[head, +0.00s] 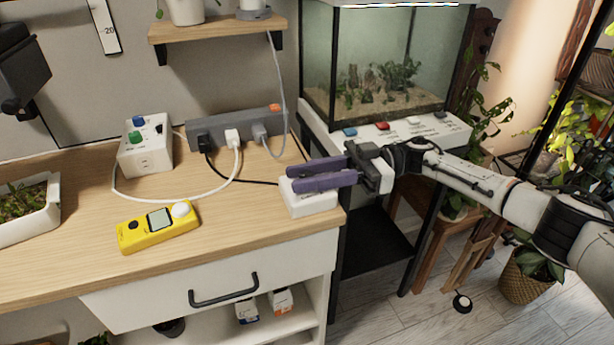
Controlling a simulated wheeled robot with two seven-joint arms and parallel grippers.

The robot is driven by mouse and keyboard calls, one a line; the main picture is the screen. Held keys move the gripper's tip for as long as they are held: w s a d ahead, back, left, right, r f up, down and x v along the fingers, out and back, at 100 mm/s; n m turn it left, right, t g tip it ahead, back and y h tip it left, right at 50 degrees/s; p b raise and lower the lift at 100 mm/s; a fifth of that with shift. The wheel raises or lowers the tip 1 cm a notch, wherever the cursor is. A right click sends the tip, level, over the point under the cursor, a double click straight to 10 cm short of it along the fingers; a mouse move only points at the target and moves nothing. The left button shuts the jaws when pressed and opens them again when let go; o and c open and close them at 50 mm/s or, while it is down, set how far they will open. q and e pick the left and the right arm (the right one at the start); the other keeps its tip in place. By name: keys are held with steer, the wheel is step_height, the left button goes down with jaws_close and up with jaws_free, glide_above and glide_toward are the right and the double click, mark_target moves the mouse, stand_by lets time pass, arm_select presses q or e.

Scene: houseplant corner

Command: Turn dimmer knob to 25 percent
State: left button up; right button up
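My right gripper (291,178) reaches in from the right, its two purple fingers pointing left over a white box (312,205) at the counter's front right corner. The fingers are apart, with nothing visible held between them. They cover much of the box's top, so any knob there is hidden. A black cable runs from this box towards the grey power strip. Another white box (146,158) farther back left has a green knob (135,138) and a blue knob (138,121) on top. I cannot tell from labels which box is the dimmer. My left gripper is not in view.
A yellow meter (158,228) lies on the wooden counter (85,265). The grey power strip (205,131) with plugs and cords is at the back. A glass tank (385,60) stands behind my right gripper. A planter (28,222) is at the left. The front middle of the counter is clear.

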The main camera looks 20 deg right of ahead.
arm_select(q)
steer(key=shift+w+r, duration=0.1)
arm_select(e)
steer(key=o, duration=0.3)
arm_select(q)
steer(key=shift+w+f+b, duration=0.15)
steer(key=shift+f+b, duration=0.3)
steer(key=shift+b, duration=0.4)
arm_select(e)
steer(key=d, duration=1)
steer(key=shift+s+d, duration=0.15)
steer(key=shift+s, duration=0.05)
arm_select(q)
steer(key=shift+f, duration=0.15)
